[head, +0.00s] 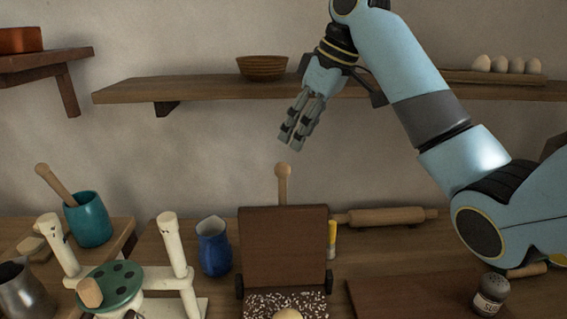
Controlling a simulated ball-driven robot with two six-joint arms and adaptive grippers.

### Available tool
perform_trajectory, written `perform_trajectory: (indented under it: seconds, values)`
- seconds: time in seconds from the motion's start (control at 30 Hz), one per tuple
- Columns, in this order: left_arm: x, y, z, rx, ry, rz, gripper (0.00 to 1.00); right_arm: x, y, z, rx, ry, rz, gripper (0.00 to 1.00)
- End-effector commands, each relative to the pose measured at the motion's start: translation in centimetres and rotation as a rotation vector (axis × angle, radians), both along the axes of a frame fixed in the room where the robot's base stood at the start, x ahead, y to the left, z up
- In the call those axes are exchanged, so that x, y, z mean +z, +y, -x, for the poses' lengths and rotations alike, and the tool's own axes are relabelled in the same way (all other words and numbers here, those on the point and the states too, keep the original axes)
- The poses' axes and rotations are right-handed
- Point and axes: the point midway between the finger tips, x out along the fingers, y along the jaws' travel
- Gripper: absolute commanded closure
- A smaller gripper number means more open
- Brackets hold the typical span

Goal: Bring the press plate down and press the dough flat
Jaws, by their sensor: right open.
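The dough press stands at the bottom centre of the head view. Its brown press plate (284,247) is raised upright, with a light wooden handle (283,186) sticking up from its top edge. Dark hinges sit at the plate's lower corners. A pale dough ball (288,314) lies on the speckled base (262,301) in front of the plate and is partly cut off by the picture's bottom edge. My right gripper (291,142) is open and empty, pointing down above the handle and apart from it. My left gripper is out of view.
A blue jug (213,247) stands left of the press, beside a cream stand with a green disc (113,283). A rolling pin (385,216) lies behind at right. A shaker (490,294) stands at far right. A shelf (200,90) with a bowl (262,68) runs behind my right arm.

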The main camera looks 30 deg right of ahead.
Motion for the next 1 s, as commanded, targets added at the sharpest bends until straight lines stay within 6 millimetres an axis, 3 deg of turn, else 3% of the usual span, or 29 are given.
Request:
perform_trajectory:
  seconds: [0.27, 0.5, 0.7, 0.93, 1.0]
  values:
    - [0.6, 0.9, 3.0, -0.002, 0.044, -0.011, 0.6, -4.6, 1.2, -1.4, 0.0, 0.005, -0.003, 0.45]
    - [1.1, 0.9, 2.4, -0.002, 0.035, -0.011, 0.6, -8.3, 2.0, -2.7, 0.0, 0.002, -0.002, 0.45]
    - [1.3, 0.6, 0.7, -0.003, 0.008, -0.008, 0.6, -9.5, 2.2, -3.2, -0.001, 0.001, -0.001, 0.45]
    - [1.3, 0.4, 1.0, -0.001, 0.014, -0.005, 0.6, -9.6, 2.2, -3.2, 0.0, 0.0, 0.0, 0.45]
    - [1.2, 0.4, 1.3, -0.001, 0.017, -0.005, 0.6, -9.5, 2.2, -3.2, 0.0, 0.0, 0.0, 0.53]
